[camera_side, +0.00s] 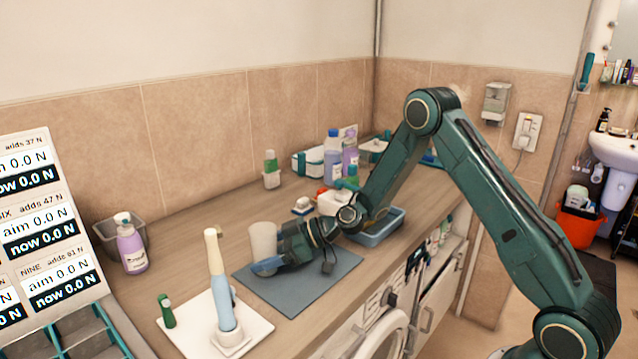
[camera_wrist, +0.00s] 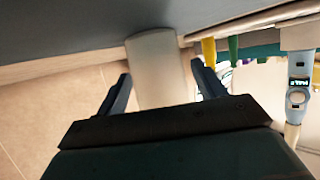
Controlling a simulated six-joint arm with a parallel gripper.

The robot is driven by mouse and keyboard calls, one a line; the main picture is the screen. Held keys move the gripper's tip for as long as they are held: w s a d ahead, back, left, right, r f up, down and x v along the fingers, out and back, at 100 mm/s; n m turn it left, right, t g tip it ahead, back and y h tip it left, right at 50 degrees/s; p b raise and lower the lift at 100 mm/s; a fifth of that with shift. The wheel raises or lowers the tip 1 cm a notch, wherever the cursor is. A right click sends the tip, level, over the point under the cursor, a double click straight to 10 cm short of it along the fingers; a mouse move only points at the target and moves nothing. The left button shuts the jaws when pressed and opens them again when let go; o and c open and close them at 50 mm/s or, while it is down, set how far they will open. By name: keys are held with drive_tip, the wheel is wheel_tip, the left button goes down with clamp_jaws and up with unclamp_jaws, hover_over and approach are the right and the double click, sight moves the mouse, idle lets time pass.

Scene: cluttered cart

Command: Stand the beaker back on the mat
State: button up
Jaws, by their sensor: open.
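The pale beaker (camera_side: 263,239) stands upright at the back left part of the dark grey mat (camera_side: 312,288). My gripper (camera_side: 268,264) is low over the mat, lying nearly level, and partly hides the beaker's lower part. In the wrist view, which is upside down, the beaker (camera_wrist: 155,65) is between the two spread fingers of my gripper (camera_wrist: 162,90), with a gap visible at each side. Its base meets the mat (camera_wrist: 60,30) at the top of that view. I cannot tell exactly how near its base is to the mat's edge.
A white tray (camera_side: 258,333) with a tall blue-and-white device (camera_side: 221,285) stands left of the mat. A green-capped item (camera_side: 166,311) is beside it. A blue bin (camera_side: 376,228) is right of the mat; bottles (camera_side: 333,157) stand behind. A purple bottle (camera_side: 131,248) stands far left.

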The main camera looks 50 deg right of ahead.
drive_tip(key=shift+s+r, duration=0.1)
drive_tip(key=shift+r, duration=0.1)
drive_tip(key=v, duration=1.1)
drive_tip(key=shift+s+d+r, duration=0.2)
drive_tip(key=shift+s+d, duration=0.05)
drive_tip(key=shift+d, duration=0.05)
idle(0.3)
drive_tip(key=s+a+r+m+g+h, duration=0.1)
drive_tip(key=s+a+r+g+h, duration=0.35)
drive_tip(key=s+r, duration=0.6)
drive_tip(key=s+d+r+m+h, duration=0.1)
drive_tip(key=s+m, duration=0.3)
drive_tip(key=s, duration=0.5)
drive_tip(key=s+d+r+m+h, duration=0.2)
drive_tip(key=s+m+h, duration=0.2)
drive_tip(key=s, duration=0.6)
drive_tip(key=shift+r, duration=0.25)
